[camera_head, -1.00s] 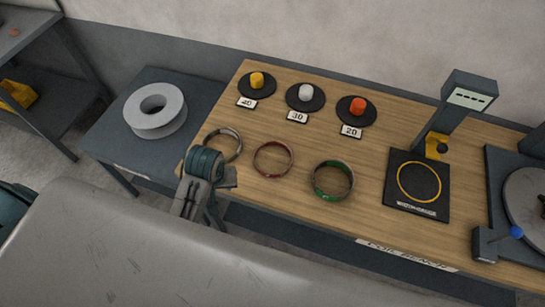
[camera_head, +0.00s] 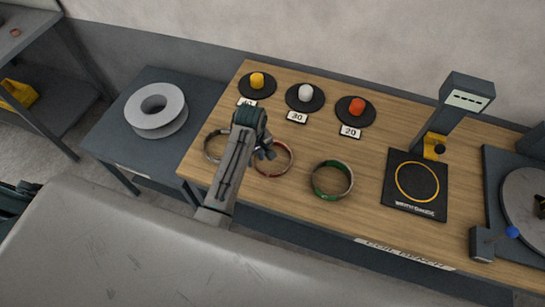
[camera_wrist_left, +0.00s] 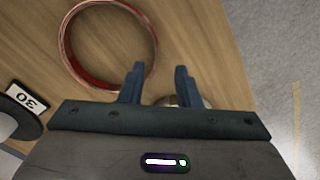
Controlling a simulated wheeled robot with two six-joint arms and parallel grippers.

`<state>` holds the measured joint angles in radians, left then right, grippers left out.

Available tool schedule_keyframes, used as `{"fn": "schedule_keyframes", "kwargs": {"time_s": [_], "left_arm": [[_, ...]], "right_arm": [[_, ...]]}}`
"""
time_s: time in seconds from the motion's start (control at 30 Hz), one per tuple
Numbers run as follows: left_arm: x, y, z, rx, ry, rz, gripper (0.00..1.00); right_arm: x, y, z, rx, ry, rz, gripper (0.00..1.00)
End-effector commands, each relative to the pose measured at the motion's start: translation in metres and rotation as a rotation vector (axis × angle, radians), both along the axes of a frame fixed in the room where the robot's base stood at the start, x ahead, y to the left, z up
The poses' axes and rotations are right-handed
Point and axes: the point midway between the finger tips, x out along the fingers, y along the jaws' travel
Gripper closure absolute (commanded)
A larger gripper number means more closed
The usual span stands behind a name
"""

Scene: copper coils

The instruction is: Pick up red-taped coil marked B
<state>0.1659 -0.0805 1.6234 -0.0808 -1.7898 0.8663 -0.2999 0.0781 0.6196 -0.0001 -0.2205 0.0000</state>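The red-taped coil (camera_head: 275,176) lies flat on the wooden bench, a copper ring with red tape. It also shows near the top of the left wrist view (camera_wrist_left: 75,69). No letter B can be read on it. My left gripper (camera_head: 266,153) is over the bench at the coil's left and far side, hiding part of its rim. In the left wrist view its two fingers (camera_wrist_left: 158,72) are apart with nothing held; the red coil lies ahead and to their left. My right gripper is not in view.
A grey coil (camera_head: 209,153) lies left of my arm, a green-taped coil (camera_head: 333,194) to the right. Behind stand yellow, white and red knobs on dark discs (camera_head: 305,97). A scale (camera_head: 400,203) and turntable (camera_head: 525,195) are on the right. A white spool (camera_head: 155,110) sits on the side table.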

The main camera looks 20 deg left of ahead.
Motion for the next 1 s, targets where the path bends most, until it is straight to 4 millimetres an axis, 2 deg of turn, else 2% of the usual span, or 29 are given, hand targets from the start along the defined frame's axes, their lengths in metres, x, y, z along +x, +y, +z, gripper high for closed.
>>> {"fn": "schedule_keyframes", "kwargs": {"time_s": [0.17,0.43,0.73,0.77,0.9,1.0], "left_arm": [[0.002,0.0,-0.012,0.0,0.004,-0.001,0.7],[0.006,0.001,-0.046,0.001,0.003,0.0,0.7],[0.006,0.001,-0.053,0.001,-0.001,0.0,0.7],[0.006,0.001,-0.053,0.001,-0.001,0.0,0.72],[0.006,0.001,-0.053,0.001,-0.001,0.0,1.0],[0.006,0.001,-0.053,0.001,-0.001,0.0,1.0]], "right_arm": [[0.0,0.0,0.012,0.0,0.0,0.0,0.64],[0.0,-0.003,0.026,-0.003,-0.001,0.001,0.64],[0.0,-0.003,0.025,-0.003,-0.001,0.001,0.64],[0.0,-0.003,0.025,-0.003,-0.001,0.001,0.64],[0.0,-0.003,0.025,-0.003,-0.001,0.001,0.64],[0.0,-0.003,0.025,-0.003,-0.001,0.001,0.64]]}}
